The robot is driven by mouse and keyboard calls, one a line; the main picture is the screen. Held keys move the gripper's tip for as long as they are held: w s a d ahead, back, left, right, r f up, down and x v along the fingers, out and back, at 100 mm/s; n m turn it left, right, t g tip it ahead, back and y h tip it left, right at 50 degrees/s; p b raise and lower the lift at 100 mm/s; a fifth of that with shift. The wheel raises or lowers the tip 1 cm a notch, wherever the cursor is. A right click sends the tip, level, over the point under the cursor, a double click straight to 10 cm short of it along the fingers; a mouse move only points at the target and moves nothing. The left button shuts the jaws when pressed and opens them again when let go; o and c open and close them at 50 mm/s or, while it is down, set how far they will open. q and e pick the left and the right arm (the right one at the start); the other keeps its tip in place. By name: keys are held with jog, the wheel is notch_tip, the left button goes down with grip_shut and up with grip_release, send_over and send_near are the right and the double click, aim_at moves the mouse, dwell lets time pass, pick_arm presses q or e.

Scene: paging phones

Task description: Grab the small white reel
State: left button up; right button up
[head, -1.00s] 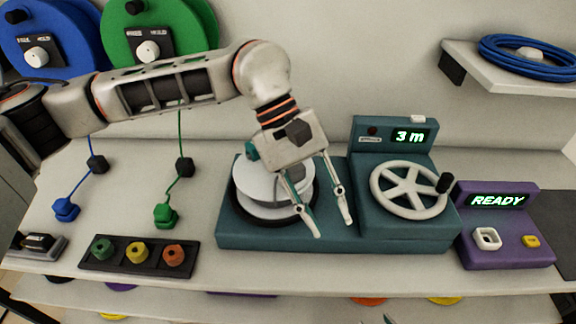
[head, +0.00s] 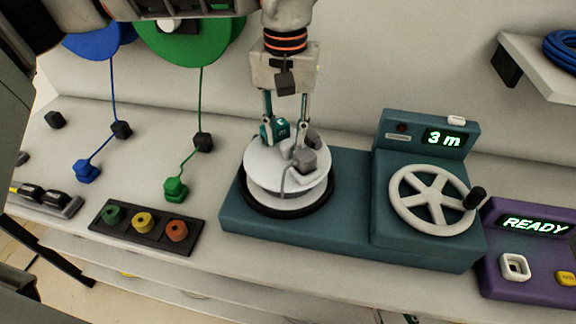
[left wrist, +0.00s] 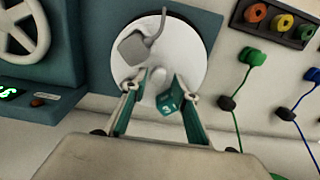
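The small white reel (head: 262,165) sits on a black ring on the left part of the teal machine (head: 350,220). A grey plug (head: 305,160) on a grey cable and a teal tag marked 3 (head: 268,132) are on the reel. My left gripper (head: 286,140) points down at the reel's top. In the left wrist view the reel (left wrist: 185,50) fills the space ahead. The left gripper (left wrist: 154,88) is open there, its fingers on either side of the reel's central knob (left wrist: 158,74). Contact cannot be told. My right gripper is not in view.
A white handwheel (head: 435,200) and a display reading 3 m (head: 444,138) are right of the reel. A purple READY box (head: 525,250) is further right. A black tray (head: 147,227) with coloured plugs and hanging blue (head: 87,171) and green (head: 176,189) plugs are left.

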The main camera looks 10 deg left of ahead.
aim_at(287, 143)
pick_arm(q)
notch_tip(287, 143, down, 3)
jog(key=shift+d+f, duration=0.1)
jog(key=shift+c, duration=0.3)
grip_shut()
